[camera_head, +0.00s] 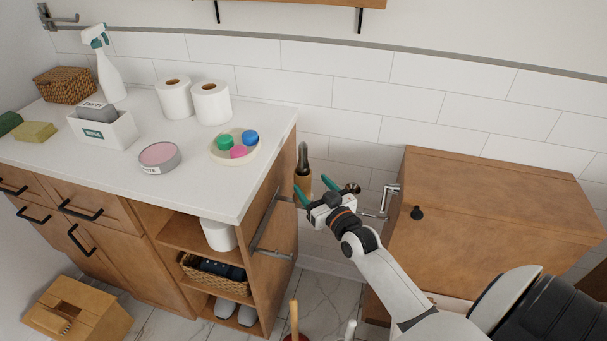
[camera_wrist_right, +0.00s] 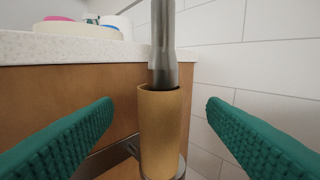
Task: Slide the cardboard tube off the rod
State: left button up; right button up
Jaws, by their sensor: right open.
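The brown cardboard tube (camera_head: 303,181) is upright around a dark metal rod (camera_head: 304,154) beside the counter's right end. In the right wrist view the tube (camera_wrist_right: 162,132) sits low, and the grey rod (camera_wrist_right: 162,45) rises out of its open top. In the wrist view the fingers of the right gripper (camera_wrist_right: 160,104) stand left and right of the tube, with gaps on both sides. My left gripper is not in view.
The counter (camera_head: 190,197) stands close to the left of the tube, with a metal rail (camera_head: 270,222) on its side. A wooden cabinet (camera_head: 500,210) with a metal holder (camera_head: 390,195) is to the right. White tiled wall (camera_head: 340,120) lies behind.

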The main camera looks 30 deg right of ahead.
aim_at(299, 171)
jog(key=w, duration=0.7)
jog(key=shift+w+d+f, duration=0.1)
jog(key=shift+w+d, duration=0.2)
jog(key=shift+w, duration=0.1)
jog(key=c, duration=1.1)
jog(key=shift+o, duration=0.2)
notch_tip(299, 171, up, 22)
jog(key=p, duration=2)
jog(key=shift+p, duration=0.35)
